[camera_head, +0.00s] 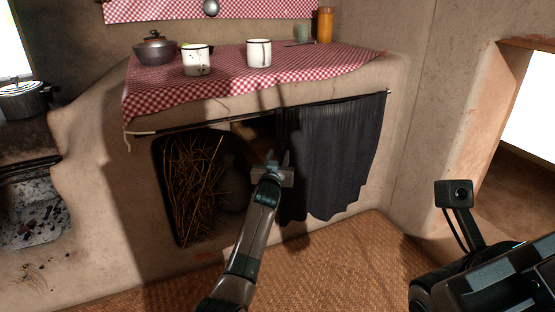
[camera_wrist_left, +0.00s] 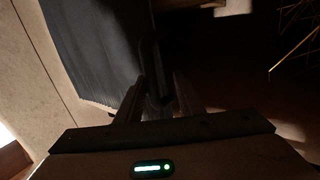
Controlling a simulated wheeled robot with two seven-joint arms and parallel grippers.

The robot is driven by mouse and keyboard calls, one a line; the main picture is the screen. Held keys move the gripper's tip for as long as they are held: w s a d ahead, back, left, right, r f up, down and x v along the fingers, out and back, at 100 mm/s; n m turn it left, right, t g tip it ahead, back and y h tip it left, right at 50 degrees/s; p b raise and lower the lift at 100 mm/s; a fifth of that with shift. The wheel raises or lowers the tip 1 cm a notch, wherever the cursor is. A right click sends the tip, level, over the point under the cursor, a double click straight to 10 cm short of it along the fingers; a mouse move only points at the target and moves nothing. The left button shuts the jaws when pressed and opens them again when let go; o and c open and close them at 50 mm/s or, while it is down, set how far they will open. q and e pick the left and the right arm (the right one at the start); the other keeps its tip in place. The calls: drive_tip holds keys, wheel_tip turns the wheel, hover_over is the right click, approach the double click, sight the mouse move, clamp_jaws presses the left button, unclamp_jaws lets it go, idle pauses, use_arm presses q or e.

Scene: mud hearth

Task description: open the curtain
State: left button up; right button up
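The dark grey curtain (camera_head: 338,150) hangs from a thin rod under the counter. It covers the right part of the opening, and the left part is uncovered. My left gripper (camera_head: 278,160) is at the curtain's left edge, with its fingers apart. In the left wrist view the curtain (camera_wrist_left: 95,45) fills the upper left. A dark strip, which looks like the curtain's edge, runs down between the fingertips of my left gripper (camera_wrist_left: 158,95); contact is too dark to tell. My right arm shows at the lower right of the head view, but its fingers are not visible.
The rod (camera_head: 190,127) runs along the counter front. Dry sticks (camera_head: 192,185) stand in the niche at left. Two white mugs (camera_head: 259,53), a dark pot (camera_head: 155,50) and jars stand on the checked cloth (camera_head: 150,100). A woven mat (camera_head: 350,265) covers the floor.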

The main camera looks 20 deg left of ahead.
use_arm(q)
drive_tip(key=p+v, duration=1.4)
drive_tip(key=v, duration=0.6)
drive_tip(key=shift+p, duration=0.4)
idle(1.4)
drive_tip(key=shift+r, duration=0.15)
idle(0.3)
